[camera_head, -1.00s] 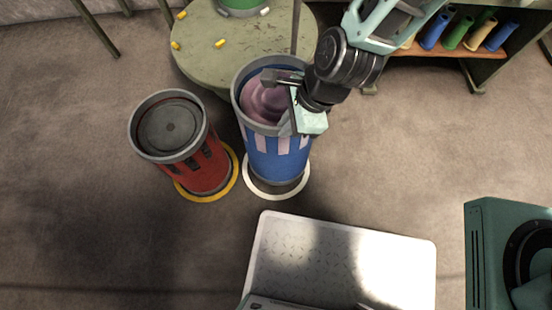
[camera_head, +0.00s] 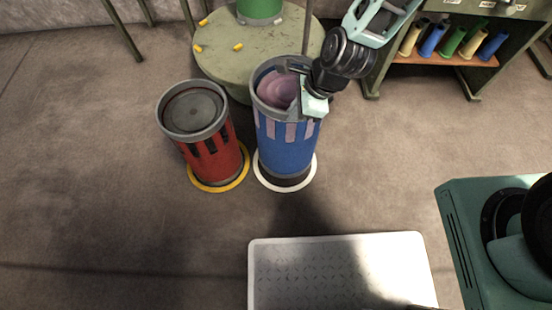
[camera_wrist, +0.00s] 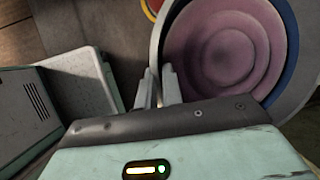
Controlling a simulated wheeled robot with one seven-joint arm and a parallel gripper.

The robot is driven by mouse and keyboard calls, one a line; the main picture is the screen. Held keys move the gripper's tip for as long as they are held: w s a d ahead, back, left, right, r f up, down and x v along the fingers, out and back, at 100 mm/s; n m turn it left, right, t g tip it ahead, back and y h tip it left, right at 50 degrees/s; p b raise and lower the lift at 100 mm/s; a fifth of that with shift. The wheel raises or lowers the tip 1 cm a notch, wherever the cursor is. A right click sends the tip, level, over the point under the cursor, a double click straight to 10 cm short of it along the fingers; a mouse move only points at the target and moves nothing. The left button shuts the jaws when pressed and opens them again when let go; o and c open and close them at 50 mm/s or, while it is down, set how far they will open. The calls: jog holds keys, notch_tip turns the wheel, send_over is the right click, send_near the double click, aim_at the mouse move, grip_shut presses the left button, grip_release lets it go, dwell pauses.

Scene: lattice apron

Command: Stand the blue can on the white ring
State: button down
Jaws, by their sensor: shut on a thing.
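The blue can (camera_head: 287,150) is tall, with a grey rim, pale stripes and a pinkish inside. It stands upright, or nearly so, over the white ring (camera_head: 258,178) on the floor. The ring shows around its dark foot. I cannot tell whether the foot touches the floor. My gripper (camera_head: 298,72) is shut on the can's rim at its upper right. In the wrist view the fingers of my gripper (camera_wrist: 158,88) are at the grey rim, with the can's pinkish inside (camera_wrist: 225,45) beside them.
A red can (camera_head: 212,150) stands on a yellow ring (camera_head: 242,178) just left of the blue can. A round green table (camera_head: 225,60) with small yellow pieces is close behind. A shelf (camera_head: 440,60) with coloured rolls stands at the back right. The floor at left is clear.

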notch_tip(320, 180, down, 10)
jog(key=b, duration=0.3)
jog(key=shift+w+r+b, duration=0.1)
jog(key=shift+r+b, duration=0.05)
jog(key=shift+b, duration=0.2)
jog(key=c, duration=1.6)
grip_release()
jog(key=shift+o, duration=0.2)
jog(key=p+v, duration=0.5)
jog(key=v, duration=0.7)
notch_tip(320, 180, up, 12)
jog(key=n+g+h, duration=0.1)
jog(key=n, duration=1.2)
send_over(291, 134)
jog(key=s+d, duration=0.4)
jog(key=s, duration=0.2)
jog(key=s+d+r+n+h, duration=0.2)
jog(key=s+d+r+n, duration=0.2)
jog(key=s+r+n, duration=0.6)
jog(key=n, duration=0.3)
jog(key=shift+s+d+r+h, duration=0.3)
jog(key=shift+s+r+h, duration=0.05)
jog(key=shift+r+h, duration=0.05)
